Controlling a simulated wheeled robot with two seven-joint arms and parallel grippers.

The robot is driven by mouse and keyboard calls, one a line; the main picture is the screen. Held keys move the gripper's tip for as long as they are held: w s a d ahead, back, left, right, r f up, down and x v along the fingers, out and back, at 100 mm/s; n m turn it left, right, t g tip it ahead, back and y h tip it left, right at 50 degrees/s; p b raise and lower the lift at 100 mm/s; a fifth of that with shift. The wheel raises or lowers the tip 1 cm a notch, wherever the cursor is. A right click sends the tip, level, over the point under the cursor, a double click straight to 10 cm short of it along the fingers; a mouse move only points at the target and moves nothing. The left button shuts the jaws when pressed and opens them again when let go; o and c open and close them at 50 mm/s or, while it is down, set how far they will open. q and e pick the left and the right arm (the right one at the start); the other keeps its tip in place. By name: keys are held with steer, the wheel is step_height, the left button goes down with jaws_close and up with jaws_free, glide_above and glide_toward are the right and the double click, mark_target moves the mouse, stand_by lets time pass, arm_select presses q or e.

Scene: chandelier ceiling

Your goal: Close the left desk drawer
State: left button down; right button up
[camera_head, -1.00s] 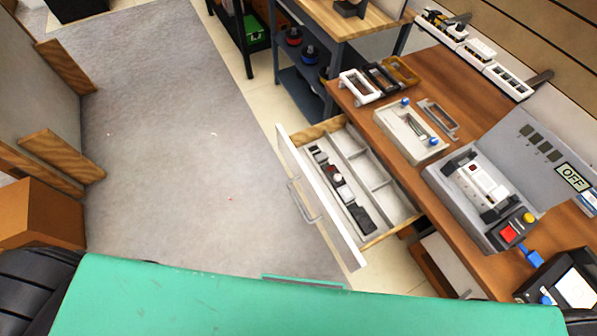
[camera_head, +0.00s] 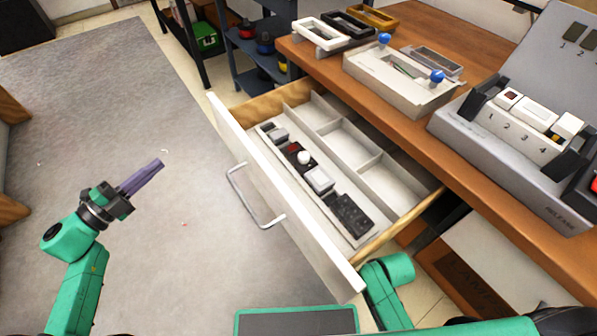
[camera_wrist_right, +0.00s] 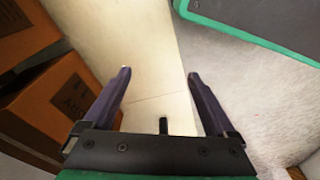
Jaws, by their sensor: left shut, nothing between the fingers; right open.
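The left desk drawer (camera_head: 288,196) is pulled well out from under the wooden desk (camera_head: 330,74). Its white front panel carries a metal bar handle (camera_head: 252,199) facing left. Inside is a divided tray with several small parts in its front compartment. My left gripper (camera_head: 150,174) is shut and empty, over the grey floor mat, left of the handle and apart from it. In the head view my right arm shows at the drawer's near corner, its gripper hidden. In the right wrist view my right gripper (camera_wrist_right: 160,95) is open and empty above the floor.
Several frames, a tray with blue knobs (camera_head: 402,80) and a grey test machine (camera_head: 520,130) stand on the desk. Orange-brown boxes (camera_wrist_right: 62,105) stand at the left in the right wrist view. The grey mat (camera_head: 110,110) left of the drawer is clear.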

arm_select(q)
steer(key=s+d+m+g+h+b, duration=0.25)
steer(key=d+m+g, duration=0.2)
steer(key=m, duration=0.25)
glide_toward(235, 145)
steer(key=shift+n+h, duration=0.25)
steer(key=shift+n, duration=0.05)
steer(key=x, duration=0.6)
steer(key=shift+d+f, duration=0.15)
steer(key=shift+d, duration=0.1)
steer(key=shift+w+d, duration=0.15)
arm_select(e)
steer(key=shift+w+a+r, duration=0.25)
steer(key=shift+w+r, duration=0.05)
steer(key=shift+w, duration=0.4)
arm_select(q)
steer(key=shift+d, duration=0.1)
